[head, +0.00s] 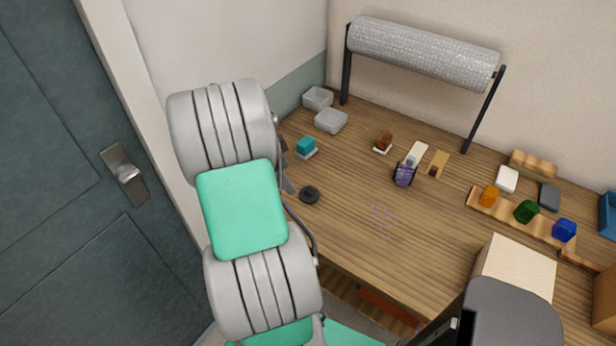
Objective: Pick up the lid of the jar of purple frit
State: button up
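The jar of purple frit (404,175) stands near the middle of the table, with purple contents showing. A small dark round piece with a raised middle, which looks like a lid (309,194), lies on the table to the left of the jar, apart from it. I cannot tell for sure that it belongs to this jar. My gripper (287,168) is at the table's left end, just up and left of the dark piece. It is mostly hidden behind my grey and green arm, so its fingers and anything between them are unclear.
Faint purple specks (383,216) lie on the wooden table (350,235). A brown lump (383,141) sits behind the jar. Coloured pieces stand on a wooden rack (504,214) at right. A roll (422,52) spans the back.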

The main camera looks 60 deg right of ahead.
aim_at(306, 190)
jog(key=s+d+m, duration=0.1)
jog(key=s+d+f+m, duration=0.1)
jog(key=s, duration=0.1)
jog(key=shift+d+f+g, duration=0.1)
jog(key=shift+f+g, duration=0.05)
jog(key=shift+g, duration=0.15)
jog(key=x, duration=0.2)
jog(key=p+x, duration=0.1)
jog(key=x, duration=0.1)
jog(key=p+x, duration=0.1)
jog(key=x, duration=0.1)
jog(key=shift+a+f, duration=0.2)
jog(key=shift+f, duration=0.2)
jog(key=c, duration=1.4)
